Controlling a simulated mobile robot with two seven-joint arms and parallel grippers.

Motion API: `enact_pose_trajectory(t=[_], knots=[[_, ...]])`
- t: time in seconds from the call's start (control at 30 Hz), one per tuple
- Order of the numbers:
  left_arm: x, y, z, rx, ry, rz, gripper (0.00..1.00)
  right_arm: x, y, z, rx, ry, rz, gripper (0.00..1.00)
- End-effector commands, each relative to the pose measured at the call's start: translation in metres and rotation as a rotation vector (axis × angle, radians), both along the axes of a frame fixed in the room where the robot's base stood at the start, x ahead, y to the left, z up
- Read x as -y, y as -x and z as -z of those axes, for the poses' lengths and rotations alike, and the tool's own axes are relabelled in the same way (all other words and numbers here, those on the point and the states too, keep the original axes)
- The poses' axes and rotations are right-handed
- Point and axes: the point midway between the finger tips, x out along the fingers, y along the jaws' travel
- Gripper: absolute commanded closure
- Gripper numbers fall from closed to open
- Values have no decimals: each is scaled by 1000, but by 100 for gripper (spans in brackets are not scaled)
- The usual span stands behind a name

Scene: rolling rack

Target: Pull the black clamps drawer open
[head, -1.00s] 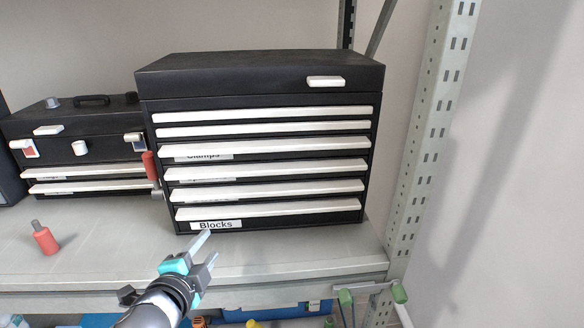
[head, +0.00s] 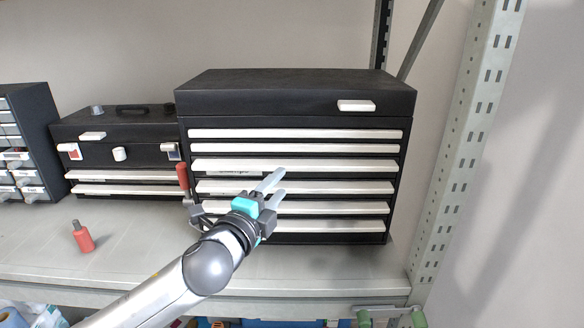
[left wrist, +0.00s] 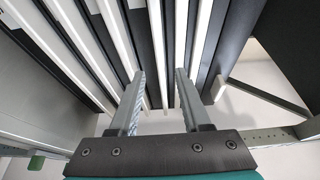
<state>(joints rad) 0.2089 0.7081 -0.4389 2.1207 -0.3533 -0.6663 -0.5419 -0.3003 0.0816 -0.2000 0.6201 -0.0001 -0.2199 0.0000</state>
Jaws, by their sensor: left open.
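The black tool chest (head: 300,92) stands on the shelf with several drawers, each with a long white handle. All look closed. The clamps drawer handle (head: 330,165) is the third from the top; its label below is mostly hidden from this angle. My left gripper (head: 280,178) is open and empty, its fingers pointing at the chest around the third and fourth handles. In the left wrist view the open fingers (left wrist: 161,74) face several white handle strips. I cannot tell there which strip is the clamps handle, or whether a finger touches it. My right gripper is out of view.
A smaller black toolbox (head: 118,150) stands to the left, with a red-handled tool (head: 183,176) between it and the chest. A perforated metal upright (head: 470,150) rises at the right.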

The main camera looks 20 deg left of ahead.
Motion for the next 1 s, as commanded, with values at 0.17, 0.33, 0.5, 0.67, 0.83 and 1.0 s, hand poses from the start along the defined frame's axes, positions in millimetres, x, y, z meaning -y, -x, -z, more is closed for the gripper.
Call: enact_pose_trajectory(t=[0.17, 0.33, 0.5, 0.67, 0.83, 1.0], knots=[[3, -28, -2, 2, 1, -2, 52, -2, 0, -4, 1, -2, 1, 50], [5, -51, -1, 1, 1, -2, 52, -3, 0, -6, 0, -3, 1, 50], [7, -67, 0, 0, 1, -1, 52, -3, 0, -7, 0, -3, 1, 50], [8, -74, 0, 0, 1, 0, 52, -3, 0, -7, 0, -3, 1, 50], [9, -75, 0, 0, 1, 0, 52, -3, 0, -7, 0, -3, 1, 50], [9, -75, 0, 0, 1, 0, 55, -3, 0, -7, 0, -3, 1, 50]])
